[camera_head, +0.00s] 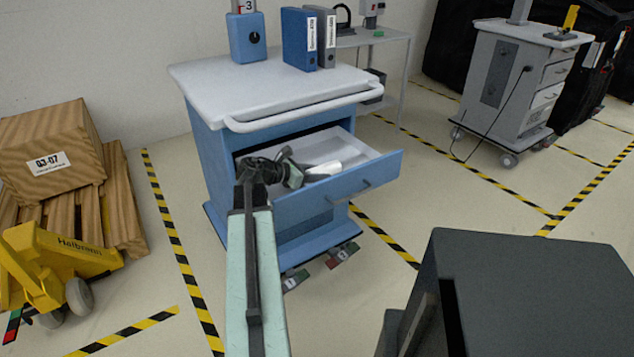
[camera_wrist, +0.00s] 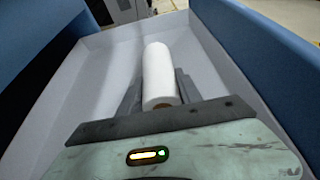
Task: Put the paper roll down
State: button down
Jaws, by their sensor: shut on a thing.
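The white paper roll (camera_wrist: 159,72) is between the fingers of my gripper (camera_wrist: 158,88), inside the open drawer (camera_wrist: 224,72) in the wrist view. Its near end shows a brown core. In the head view the paper roll (camera_head: 326,168) lies along the drawer (camera_head: 372,163), just past my gripper (camera_head: 305,170). My gripper is shut on the roll. I cannot tell whether the roll touches the drawer floor. The drawer belongs to a blue cart (camera_head: 212,150) with a light grey top.
Blue and grey binders (camera_head: 300,40) and a blue box (camera_head: 246,38) stand on the cart top. A cart handle (camera_head: 300,112) runs above the drawer. A wooden crate (camera_head: 50,150) and yellow pallet jack (camera_head: 60,255) are at left. A grey cart (camera_head: 515,85) stands at right.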

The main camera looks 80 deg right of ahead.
jog(key=shift+f, duration=0.5)
jog(key=c, duration=0.8)
grip_release()
jog(key=p+v, duration=0.5)
jog(key=v, duration=0.6)
jog(key=shift+w+a+r, duration=0.1)
jog(key=shift+w+r, duration=0.05)
jog(key=shift+r, duration=0.1)
jog(key=shift+w+a, duration=0.2)
jog(key=shift+w, duration=0.05)
